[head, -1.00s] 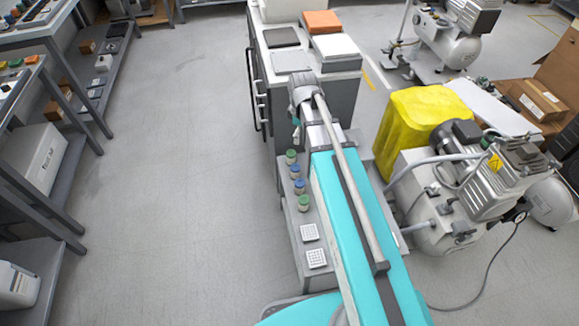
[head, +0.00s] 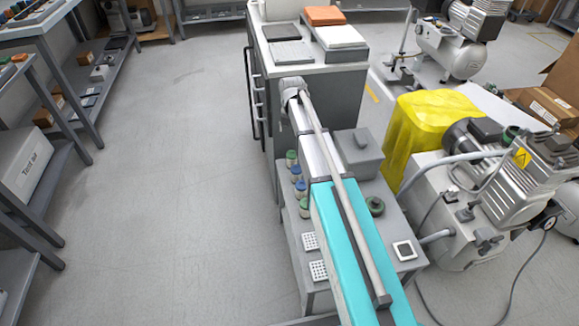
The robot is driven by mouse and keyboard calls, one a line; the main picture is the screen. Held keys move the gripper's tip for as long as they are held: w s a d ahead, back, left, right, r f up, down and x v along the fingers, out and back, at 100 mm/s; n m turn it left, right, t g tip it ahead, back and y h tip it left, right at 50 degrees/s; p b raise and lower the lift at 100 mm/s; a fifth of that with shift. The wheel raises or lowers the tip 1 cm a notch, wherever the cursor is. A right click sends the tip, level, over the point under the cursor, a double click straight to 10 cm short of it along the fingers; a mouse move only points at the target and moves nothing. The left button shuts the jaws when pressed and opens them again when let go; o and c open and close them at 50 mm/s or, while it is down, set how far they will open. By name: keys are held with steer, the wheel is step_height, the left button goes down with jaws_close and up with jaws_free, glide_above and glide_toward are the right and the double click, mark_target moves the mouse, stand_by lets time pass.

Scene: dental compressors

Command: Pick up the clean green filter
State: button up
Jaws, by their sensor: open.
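Several small jar-like filters stand in a row on the grey cart, just left of my arm. Two have green tops: one at the far end (head: 291,157) and one at the near end (head: 305,207). Two blue-topped ones (head: 297,173) stand between them. A darker green round part (head: 375,206) sits on the cart right of my arm, and another green round part (head: 511,134) is on the compressor. I cannot tell which green one is the clean filter. My arm reaches over the cart toward the cabinet; my gripper is hidden behind its end.
A grey box (head: 358,152) and a white-framed square (head: 404,251) are on the cart (head: 385,185). White perforated pads (head: 318,270) lie at its left edge. A cabinet (head: 340,85) stands beyond, a compressor (head: 455,185) and yellow cover (head: 425,118) to the right. The left floor is clear.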

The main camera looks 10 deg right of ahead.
mark_target(292, 160)
steer(key=shift+w+f, duration=0.15)
steer(key=shift+f, duration=0.15)
step_height(292, 160, down, 8)
steer(key=b, duration=0.8)
steer(key=shift+f+b, duration=0.15)
steer(key=shift+b, duration=0.15)
stand_by(0.6)
steer(key=shift+d+f+b, duration=0.1)
steer(key=shift+f+b, duration=2.5)
steer(key=shift+b, duration=0.05)
steer(key=c, duration=1.1)
